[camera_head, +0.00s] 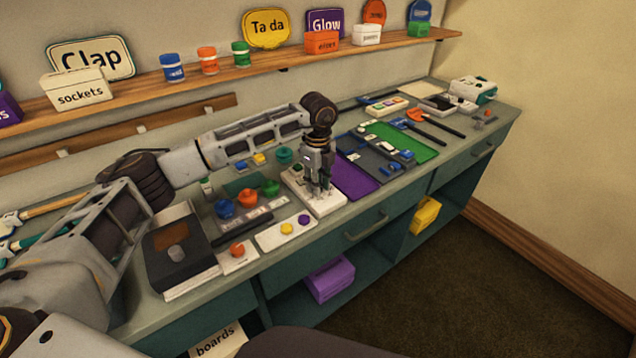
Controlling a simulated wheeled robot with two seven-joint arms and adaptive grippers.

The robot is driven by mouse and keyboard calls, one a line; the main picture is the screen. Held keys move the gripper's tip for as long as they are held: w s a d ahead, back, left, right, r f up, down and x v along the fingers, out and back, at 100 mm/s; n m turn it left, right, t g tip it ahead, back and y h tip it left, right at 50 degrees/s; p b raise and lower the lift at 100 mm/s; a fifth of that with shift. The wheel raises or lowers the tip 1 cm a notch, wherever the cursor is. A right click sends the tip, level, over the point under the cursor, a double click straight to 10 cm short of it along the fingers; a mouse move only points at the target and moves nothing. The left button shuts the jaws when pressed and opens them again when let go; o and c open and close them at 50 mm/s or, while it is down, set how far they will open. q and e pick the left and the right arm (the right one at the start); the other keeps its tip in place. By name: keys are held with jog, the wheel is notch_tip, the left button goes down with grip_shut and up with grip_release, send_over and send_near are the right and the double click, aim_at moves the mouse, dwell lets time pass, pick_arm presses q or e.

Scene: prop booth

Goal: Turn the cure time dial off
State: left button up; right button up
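My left gripper (319,188) points straight down over a white flat box (325,206) near the middle of the workbench. Its fingertips are at or just above the top of this box. They are small and dark here, and I cannot tell whether they hold anything. A dial on this box cannot be made out, as the gripper covers much of its top. No label reading cure time is legible. My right gripper is not in view.
Blue, red and green round pots (248,198) stand left of the white box. A purple mat (357,180) and a green mat (405,142) with tools lie to its right. A black device (178,252) sits at the bench's left. A shelf (215,80) runs along the wall.

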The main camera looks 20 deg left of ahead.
pick_arm(q)
jog(key=c, duration=0.4)
jog(key=shift+o, duration=0.2)
